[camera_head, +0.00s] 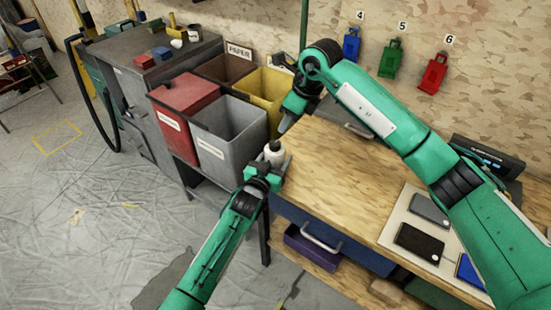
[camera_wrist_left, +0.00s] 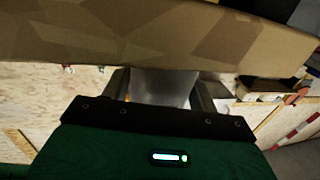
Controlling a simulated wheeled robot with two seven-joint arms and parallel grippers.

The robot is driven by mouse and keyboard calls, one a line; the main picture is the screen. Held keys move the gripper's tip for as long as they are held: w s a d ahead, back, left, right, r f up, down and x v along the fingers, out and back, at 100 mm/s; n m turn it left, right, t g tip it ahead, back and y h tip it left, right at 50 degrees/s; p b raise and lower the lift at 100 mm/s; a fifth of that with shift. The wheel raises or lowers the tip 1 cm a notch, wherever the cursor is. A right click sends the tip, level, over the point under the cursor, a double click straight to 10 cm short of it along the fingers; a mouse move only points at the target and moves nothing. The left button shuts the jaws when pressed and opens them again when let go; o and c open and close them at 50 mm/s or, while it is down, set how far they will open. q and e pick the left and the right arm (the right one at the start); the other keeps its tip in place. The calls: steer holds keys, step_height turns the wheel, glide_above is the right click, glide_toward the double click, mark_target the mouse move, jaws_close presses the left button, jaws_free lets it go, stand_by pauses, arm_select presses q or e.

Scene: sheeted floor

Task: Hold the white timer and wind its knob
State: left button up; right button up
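The white timer (camera_head: 274,154) is a small white rounded body with a dark top, in the head view just off the left edge of the wooden table. My left gripper (camera_head: 272,164) has its fingers on either side of it and appears to hold it upright. In the left wrist view a pale grey surface (camera_wrist_left: 165,88) fills the space between the two fingers; the timer's detail is not clear there. My right gripper (camera_head: 283,124) points down above and slightly right of the timer, apart from it. Its finger opening is too small to judge.
A grey bin (camera_head: 230,130), a red bin (camera_head: 187,105) and a yellow bin (camera_head: 265,88) stand behind the timer. The wooden table (camera_head: 335,170) is clear at its left; a pale board (camera_head: 402,222) with dark flat items lies at its right. A purple box (camera_head: 312,247) sits below.

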arm_select(q)
steer(key=c, duration=0.6)
arm_select(e)
steer(key=shift+o, duration=0.2)
steer(key=o, duration=0.3)
steer(key=n+g+y, duration=0.2)
steer(key=n+y, duration=0.3)
steer(key=y, duration=0.9)
glide_toward(268, 148)
step_height(268, 148, up, 2)
steer(key=d, duration=0.1)
steer(key=shift+t, duration=0.4)
steer(key=a, duration=1.1)
steer(key=shift+f, duration=0.1)
steer(key=c, duration=1)
